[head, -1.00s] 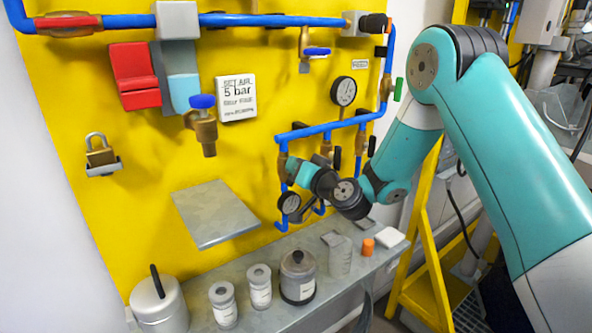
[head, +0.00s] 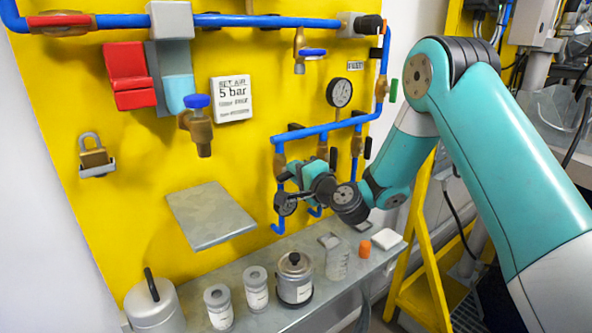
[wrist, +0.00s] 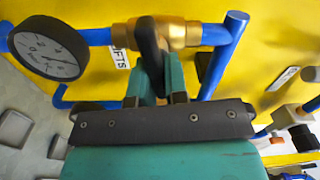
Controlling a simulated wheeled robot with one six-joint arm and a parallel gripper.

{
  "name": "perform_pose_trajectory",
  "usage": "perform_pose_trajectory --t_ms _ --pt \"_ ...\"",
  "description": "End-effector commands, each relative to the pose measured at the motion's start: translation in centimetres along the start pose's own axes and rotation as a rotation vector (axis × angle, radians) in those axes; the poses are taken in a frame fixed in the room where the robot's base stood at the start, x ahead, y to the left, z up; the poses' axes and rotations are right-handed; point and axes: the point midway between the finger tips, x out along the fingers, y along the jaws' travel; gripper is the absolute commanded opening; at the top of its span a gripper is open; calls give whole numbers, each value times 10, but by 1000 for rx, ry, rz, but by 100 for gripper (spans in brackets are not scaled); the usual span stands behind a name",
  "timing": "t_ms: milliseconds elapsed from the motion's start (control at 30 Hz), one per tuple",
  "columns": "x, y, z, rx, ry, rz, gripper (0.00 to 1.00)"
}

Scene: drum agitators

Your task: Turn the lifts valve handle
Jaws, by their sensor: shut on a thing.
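The lifts valve is a brass body (wrist: 180,33) on a blue pipe in the wrist view. Its black handle (wrist: 151,42) stands upright between my gripper's teal fingers. My gripper (wrist: 155,75) is shut on the handle. A label (wrist: 122,60) beside it is partly hidden; "FTS" can be read. In the head view my gripper (head: 296,176) is at the left branch of the blue pipes, and my wrist hides most of the handle there.
A round gauge (wrist: 47,47) sits close left of the valve. Other brass valves (head: 357,143) hang to the right of my gripper. Below, a grey shelf (head: 322,292) holds canisters, a beaker (head: 338,262) and an orange piece (head: 364,247). A tilted grey plate (head: 210,215) is at left.

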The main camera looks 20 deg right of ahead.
Motion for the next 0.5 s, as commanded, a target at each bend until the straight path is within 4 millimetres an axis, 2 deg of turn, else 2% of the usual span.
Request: perform_pose_trajectory --t_ms 200,500 --pt "0 2 -2 107 5 -1 0" --pt "0 3 -2 171 5 -2 0"
